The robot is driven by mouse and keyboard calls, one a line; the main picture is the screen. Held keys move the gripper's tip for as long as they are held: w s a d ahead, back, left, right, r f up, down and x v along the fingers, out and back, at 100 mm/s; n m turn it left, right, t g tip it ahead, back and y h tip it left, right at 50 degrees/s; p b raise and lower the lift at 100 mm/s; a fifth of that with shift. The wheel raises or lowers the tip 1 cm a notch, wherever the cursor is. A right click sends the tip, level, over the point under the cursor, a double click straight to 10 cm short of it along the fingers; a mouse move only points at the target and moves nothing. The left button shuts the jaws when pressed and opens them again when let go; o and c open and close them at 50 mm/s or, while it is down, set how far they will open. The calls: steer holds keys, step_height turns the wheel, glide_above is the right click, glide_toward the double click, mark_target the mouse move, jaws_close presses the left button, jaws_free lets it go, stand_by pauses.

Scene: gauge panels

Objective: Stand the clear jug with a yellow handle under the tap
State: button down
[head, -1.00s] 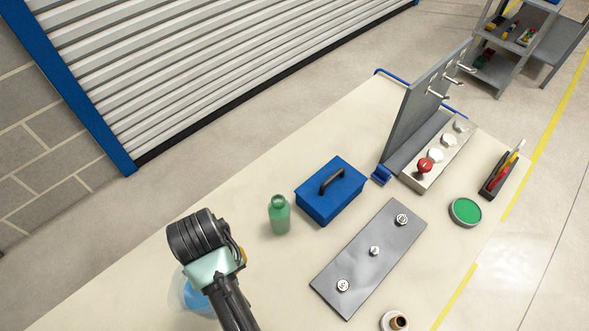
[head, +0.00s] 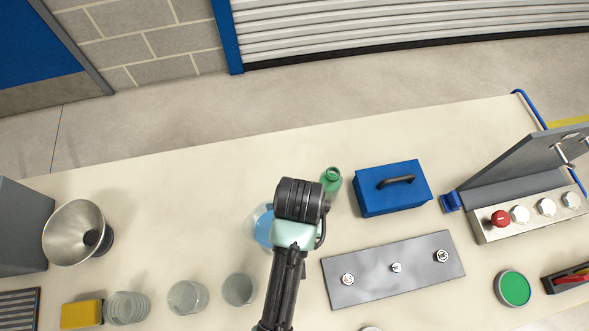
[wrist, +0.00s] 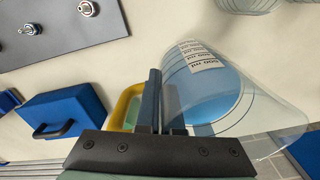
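The clear jug with a yellow handle (wrist: 242,100) fills the right of the wrist view, with printed "500 ml" labels and blue inside. In the head view the jug (head: 262,226) shows partly, hidden behind my gripper (head: 286,226). In the wrist view my gripper (wrist: 160,100) has its fingers close together at the yellow handle (wrist: 125,106); it appears shut on it. The jug's height above the table cannot be judged. No tap can be made out.
A green bottle (head: 331,181) stands just beyond my gripper, beside a blue box (head: 391,195). Clear glasses (head: 187,297) and a yellow block (head: 82,314) stand front left. A metal funnel (head: 72,228), grey housing (head: 20,222) and slatted tray (head: 18,309) are far left. The table's back middle is clear.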

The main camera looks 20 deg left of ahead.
step_height(320, 180, down, 8)
steer(key=shift+s+r, duration=0.1)
steer(key=shift+r, duration=0.1)
stand_by(0.3)
steer(key=shift+f, duration=0.15)
steer(key=c, duration=1.1)
jaws_free()
